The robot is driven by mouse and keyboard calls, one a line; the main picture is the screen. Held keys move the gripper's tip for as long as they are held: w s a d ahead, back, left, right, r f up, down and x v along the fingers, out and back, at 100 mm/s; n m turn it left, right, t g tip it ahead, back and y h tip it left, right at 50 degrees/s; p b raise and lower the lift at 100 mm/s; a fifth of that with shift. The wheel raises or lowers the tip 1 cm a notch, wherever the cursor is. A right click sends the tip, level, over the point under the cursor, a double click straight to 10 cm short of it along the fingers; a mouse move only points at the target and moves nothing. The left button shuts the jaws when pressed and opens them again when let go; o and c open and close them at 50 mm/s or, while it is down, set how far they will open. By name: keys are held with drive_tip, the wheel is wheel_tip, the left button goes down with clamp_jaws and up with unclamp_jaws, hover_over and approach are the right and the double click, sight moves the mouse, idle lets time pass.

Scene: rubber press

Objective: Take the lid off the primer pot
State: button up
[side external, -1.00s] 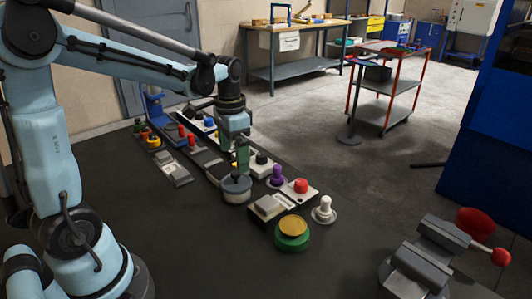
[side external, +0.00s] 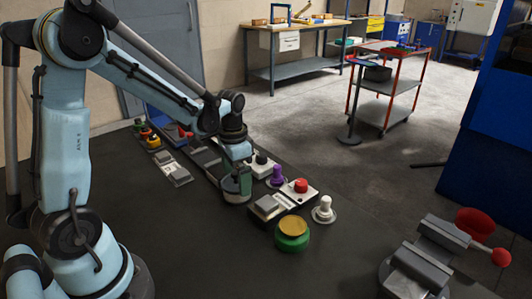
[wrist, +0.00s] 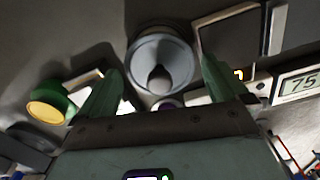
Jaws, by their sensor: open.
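The primer pot, a round grey pot with a knobbed lid (side external: 234,192), stands on the dark bench below my gripper. In the wrist view, its round grey lid (wrist: 150,55) and dark knob (wrist: 160,80) show between my fingers. My gripper (wrist: 160,72) is open, with one green finger on each side of the knob. In the side view, my gripper (side external: 238,178) is low over the pot and partly hides it. I cannot tell whether the fingers touch the lid.
A green pot with a yellow top (side external: 292,234), a white knob on a round base (side external: 324,210) and a red button box (side external: 300,190) stand close to the right. A purple-topped piece (side external: 278,176) is behind. A grey vise (side external: 425,262) is front right. The bench's front middle is clear.

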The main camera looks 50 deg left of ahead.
drive_tip(key=shift+c, duration=0.3)
drive_tip(key=c, duration=0.8)
drive_tip(key=shift+o, duration=0.2)
drive_tip(key=shift+r, duration=0.1)
